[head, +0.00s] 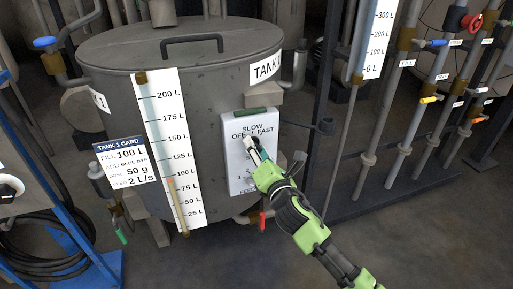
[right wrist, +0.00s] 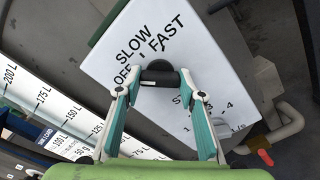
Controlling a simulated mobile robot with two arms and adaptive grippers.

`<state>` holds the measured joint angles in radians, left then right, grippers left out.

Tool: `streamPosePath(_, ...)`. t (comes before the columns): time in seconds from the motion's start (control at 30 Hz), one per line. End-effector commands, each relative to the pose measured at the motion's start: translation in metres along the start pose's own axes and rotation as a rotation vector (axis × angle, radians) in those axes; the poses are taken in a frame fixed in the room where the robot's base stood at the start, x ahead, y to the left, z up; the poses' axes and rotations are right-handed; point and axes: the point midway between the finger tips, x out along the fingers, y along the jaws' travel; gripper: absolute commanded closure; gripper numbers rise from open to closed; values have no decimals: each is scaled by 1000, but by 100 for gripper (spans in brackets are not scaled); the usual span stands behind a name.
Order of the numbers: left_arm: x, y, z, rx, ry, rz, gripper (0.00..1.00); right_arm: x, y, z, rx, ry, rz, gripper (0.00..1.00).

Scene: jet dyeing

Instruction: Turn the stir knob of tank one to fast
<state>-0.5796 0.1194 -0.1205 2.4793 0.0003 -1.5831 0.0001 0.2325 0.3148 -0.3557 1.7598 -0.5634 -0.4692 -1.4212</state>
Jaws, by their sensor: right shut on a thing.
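Tank one is the large grey lidded tank (head: 215,80) at the middle left in the head view. A white control panel (head: 236,170) on its front is printed SLOW, OFF and FAST; it also fills the middle of the right wrist view (right wrist: 120,55). The black stir knob (right wrist: 160,78) sits just below these words. My right gripper (head: 252,147) is at the panel, its two fingertips (right wrist: 160,82) shut on the knob from both sides. The knob's pointer is not clear. In the head view the gripper hides the knob. My left gripper is not in view.
A white level scale (head: 170,145) and a tank 1 card (head: 125,165) are left of the panel. Numbered marks (right wrist: 208,108) show lower on the panel.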

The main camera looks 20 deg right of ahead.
Motion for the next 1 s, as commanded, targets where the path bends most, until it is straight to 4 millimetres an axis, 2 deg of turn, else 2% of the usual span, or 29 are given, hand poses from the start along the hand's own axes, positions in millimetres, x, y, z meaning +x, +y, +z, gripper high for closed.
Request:
streamPosePath(0.37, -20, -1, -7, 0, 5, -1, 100, 0, 1, 1, 337, 1, -3, 86)
streamPosePath(0.5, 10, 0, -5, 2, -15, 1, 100, 0, 0, 0, 471, 1, -3, 86)
streamPosePath(1.0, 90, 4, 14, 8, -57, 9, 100, 0, 0, 0, 948, 0, -5, 86)
